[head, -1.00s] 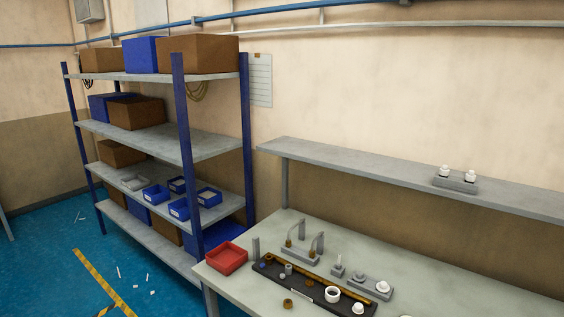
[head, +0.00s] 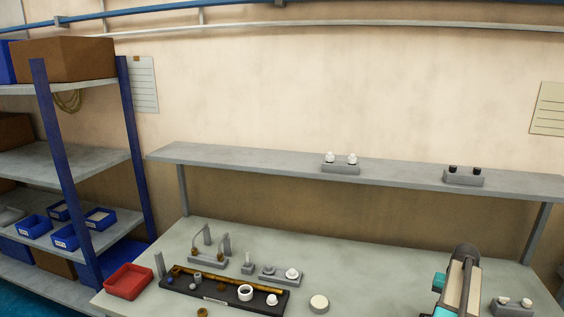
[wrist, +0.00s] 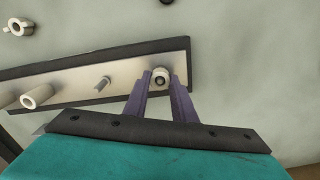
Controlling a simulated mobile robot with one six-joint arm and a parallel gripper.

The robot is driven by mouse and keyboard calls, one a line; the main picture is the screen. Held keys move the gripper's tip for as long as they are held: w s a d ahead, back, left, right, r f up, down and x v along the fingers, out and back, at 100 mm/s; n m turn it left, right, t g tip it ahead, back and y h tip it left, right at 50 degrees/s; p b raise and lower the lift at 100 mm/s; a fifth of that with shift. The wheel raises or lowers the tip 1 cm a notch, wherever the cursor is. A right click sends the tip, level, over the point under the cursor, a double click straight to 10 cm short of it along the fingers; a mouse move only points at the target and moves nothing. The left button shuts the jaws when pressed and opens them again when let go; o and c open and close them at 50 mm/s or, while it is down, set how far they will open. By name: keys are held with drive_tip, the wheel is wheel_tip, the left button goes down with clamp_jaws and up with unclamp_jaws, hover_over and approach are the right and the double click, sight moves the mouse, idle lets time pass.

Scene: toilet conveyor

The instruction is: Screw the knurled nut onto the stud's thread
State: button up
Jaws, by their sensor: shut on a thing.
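In the wrist view, my gripper (wrist: 160,82) has its two purple fingers closed on a small pale ring with a dark centre, which seems to be the knurled nut (wrist: 161,74). It appears end-on over a pale strip with dark edges (wrist: 70,82). Knurling cannot be made out, and I cannot tell whether a stud's thread is inside it. A short grey peg (wrist: 103,83) stands to its left on the strip. My fingertips are not visible there.
The dark tray (head: 180,287) holds a white ring (head: 245,293) and other small parts. A red bin (head: 128,281) stands left of it. A pale disc (head: 319,303) lies to the right. A raised shelf (head: 250,163) runs behind the bench.

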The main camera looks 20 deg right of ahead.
drive_tip(key=shift+m, duration=0.7)
drive_tip(key=m, duration=0.2)
drive_tip(key=shift+m, duration=1.6)
drive_tip(key=shift+m, duration=0.8)
drive_tip(key=o, duration=0.7)
drive_tip(key=shift+m, duration=0.3)
drive_tip(key=shift+c, duration=0.2)
drive_tip(key=shift+r, duration=0.1)
